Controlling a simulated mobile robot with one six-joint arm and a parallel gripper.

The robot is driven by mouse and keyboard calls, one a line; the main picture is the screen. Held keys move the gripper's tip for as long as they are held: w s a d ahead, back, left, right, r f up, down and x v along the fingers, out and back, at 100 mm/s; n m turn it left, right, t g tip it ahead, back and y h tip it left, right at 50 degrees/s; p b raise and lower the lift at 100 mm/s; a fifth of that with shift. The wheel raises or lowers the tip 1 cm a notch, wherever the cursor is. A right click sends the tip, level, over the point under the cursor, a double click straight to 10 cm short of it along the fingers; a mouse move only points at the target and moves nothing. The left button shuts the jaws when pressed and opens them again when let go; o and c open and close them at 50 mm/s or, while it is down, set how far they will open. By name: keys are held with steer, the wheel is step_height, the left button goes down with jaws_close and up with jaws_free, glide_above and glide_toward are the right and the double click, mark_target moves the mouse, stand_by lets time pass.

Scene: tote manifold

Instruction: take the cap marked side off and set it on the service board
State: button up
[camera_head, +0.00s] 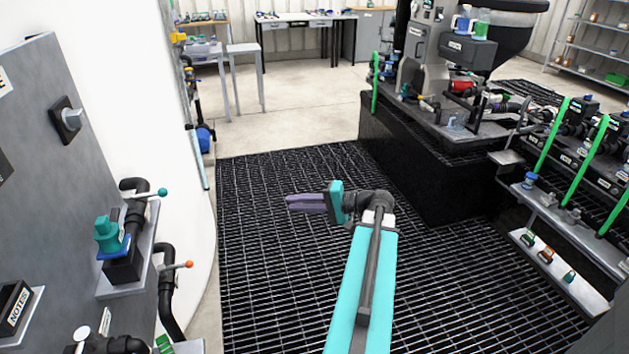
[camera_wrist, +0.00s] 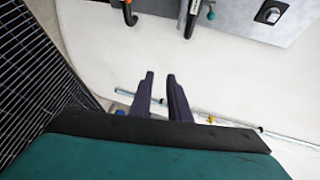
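My gripper (camera_head: 306,203) hangs over the dark floor grating in mid-picture, pointing left, with nothing near its fingers. In the wrist view its two dark fingers (camera_wrist: 160,78) are apart with an empty gap between them. No marking "side" can be read on any cap. A teal cap-like part (camera_head: 108,234) with a blue collar sits on a black pipe fitting at the left panel, well left of my gripper. Several small capped parts stand on a pale ledge (camera_head: 573,285) at the right. I cannot tell which surface is the service board.
The grey panel (camera_head: 62,150) at left carries a bolt-like knob, pipes with teal and orange lever ends, and a "NOTES" box (camera_head: 15,307). A black machine base (camera_head: 430,165) stands behind right. Green upright bars (camera_head: 552,135) and fittings line the right. The grating between is clear.

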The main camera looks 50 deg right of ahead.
steer(key=w+a+f+n+g+y, duration=0.1)
steer(key=w+a+f+g, duration=0.15)
steer(key=a+f, duration=0.45)
steer(key=w+a+f+n+g+y, duration=0.1)
steer(key=w+a+f+g, duration=0.15)
steer(key=a+f, duration=0.5)
steer(key=s+a+f+n+g, duration=0.1)
steer(key=s+a+f+g, duration=0.15)
steer(key=a+f, duration=0.45)
steer(key=s+a+f+n+g, duration=0.1)
steer(key=a+f+g, duration=0.3)
steer(key=a+f, duration=0.4)
steer(key=s+a+f+n+g+h, duration=0.4)
steer(key=s+a+f, duration=0.2)
steer(key=s+f, duration=0.2)
steer(key=s+a+f+n+g+h, duration=0.4)
steer(key=s+a+f, duration=0.2)
steer(key=s+f, duration=0.3)
steer(key=s, duration=0.4)
steer(key=shift+a+n, duration=0.15)
steer(key=shift+n, duration=0.25)
